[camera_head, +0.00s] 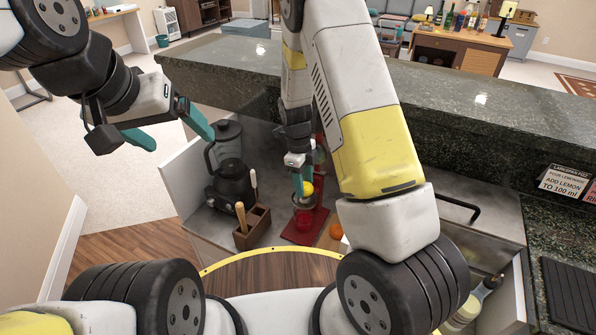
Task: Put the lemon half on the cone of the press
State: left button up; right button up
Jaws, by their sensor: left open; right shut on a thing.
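The red press (299,235) stands on the lower grey counter, its base and part of its column showing behind my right arm. A red cup-like part (303,202) sits on it. My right gripper (301,186) points down over the press and is shut on the yellow lemon half (308,189). The lemon half is just above the red part; I cannot tell whether they touch. The cone is not clearly visible. My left gripper (168,131) is open and empty, raised at the left, well away from the press.
A dark blender (231,180) and a wooden holder with utensils (252,229) stand left of the press. An orange fruit (336,231) is partly hidden by my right arm. A raised dark stone bar top (440,100) runs behind. A lemonade sign (565,182) stands at right.

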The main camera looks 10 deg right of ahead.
jog(key=shift+f, duration=1.65)
jog(key=shift+f, duration=0.1)
jog(key=o, duration=1.3)
jog(key=shift+o, duration=0.2)
